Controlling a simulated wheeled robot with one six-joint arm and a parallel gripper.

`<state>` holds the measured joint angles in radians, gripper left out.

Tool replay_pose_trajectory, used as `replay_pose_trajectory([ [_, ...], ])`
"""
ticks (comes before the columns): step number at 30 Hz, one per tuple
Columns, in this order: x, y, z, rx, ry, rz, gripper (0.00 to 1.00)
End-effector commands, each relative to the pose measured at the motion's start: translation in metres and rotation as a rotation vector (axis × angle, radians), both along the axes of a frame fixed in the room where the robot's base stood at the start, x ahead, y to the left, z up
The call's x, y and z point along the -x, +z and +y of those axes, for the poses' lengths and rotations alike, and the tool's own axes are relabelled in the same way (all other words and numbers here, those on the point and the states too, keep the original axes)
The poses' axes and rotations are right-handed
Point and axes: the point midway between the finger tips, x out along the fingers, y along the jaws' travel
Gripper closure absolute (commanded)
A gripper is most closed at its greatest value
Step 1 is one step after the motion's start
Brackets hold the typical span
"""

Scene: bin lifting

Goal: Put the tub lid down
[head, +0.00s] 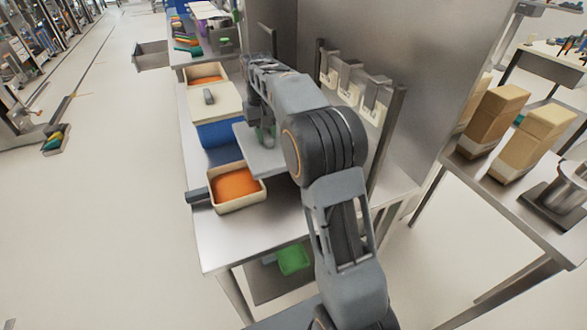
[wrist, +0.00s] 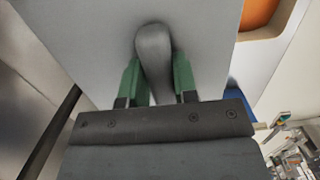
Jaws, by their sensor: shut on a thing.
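The tub lid (head: 252,152) is a flat pale grey plate. It lies under my gripper (head: 262,128) in the head view, over the tabletop just behind the front tub. In the wrist view the lid (wrist: 85,40) fills much of the picture, and its rounded grey handle (wrist: 154,60) stands between the green fingers of my gripper (wrist: 156,80). My gripper is shut on this handle. The front cream tub (head: 240,204) is open, with orange contents showing. I cannot tell whether the lid touches the table; my arm hides its right part.
A cream lid with a grey handle (head: 226,104) sits behind, above a blue surface (head: 216,134). Another open tub (head: 190,80) with orange contents stands farther back. A metal panel with hanging holders (head: 350,92) borders the right. The table's front (head: 235,240) is clear.

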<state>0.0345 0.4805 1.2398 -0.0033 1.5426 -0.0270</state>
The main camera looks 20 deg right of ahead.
Motion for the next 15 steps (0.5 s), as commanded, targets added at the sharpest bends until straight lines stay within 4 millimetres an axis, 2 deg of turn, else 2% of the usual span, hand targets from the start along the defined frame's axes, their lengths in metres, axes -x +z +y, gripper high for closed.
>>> replay_pose_trajectory([
  [4,0.025,-0.019,-0.029,-0.001,-0.002,0.000,1.00],
  [9,0.038,-0.047,-0.045,-0.001,0.000,0.001,1.00],
  [15,0.046,-0.062,-0.055,0.000,0.003,-0.001,1.00],
])
